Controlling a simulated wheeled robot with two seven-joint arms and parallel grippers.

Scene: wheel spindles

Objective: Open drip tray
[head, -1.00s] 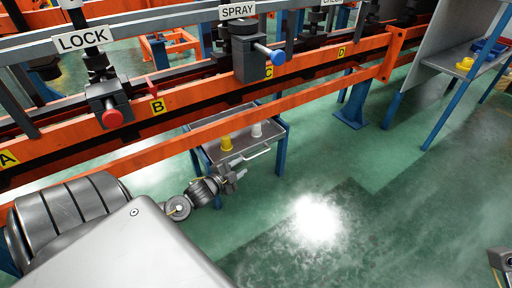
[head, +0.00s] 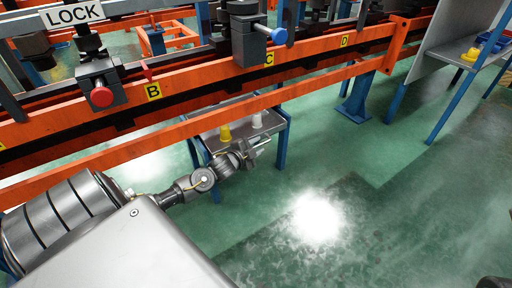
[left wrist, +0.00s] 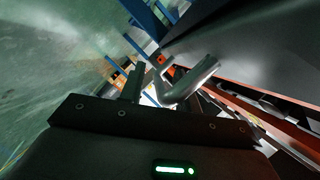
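The drip tray (head: 205,137) is a grey metal tray under the orange rail in the head view. It seems pushed in, with its front edge outside the rail. My left gripper (head: 264,148) is at the tray's front, where its handle is; the fingers look apart and cover much of the handle. In the left wrist view a bent grey tube, apparently the handle (left wrist: 195,82), lies close to the fingers; one finger (left wrist: 135,84) stands clear to its left. Contact cannot be made out. My right gripper is not clearly in view.
A yellow object (head: 225,133) and a white one (head: 257,121) stand on the tray. The orange rail (head: 200,124) passes just above. A blue post (head: 356,106) and a shelf unit (head: 455,55) stand to the right. The green floor (head: 350,185) in front is clear.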

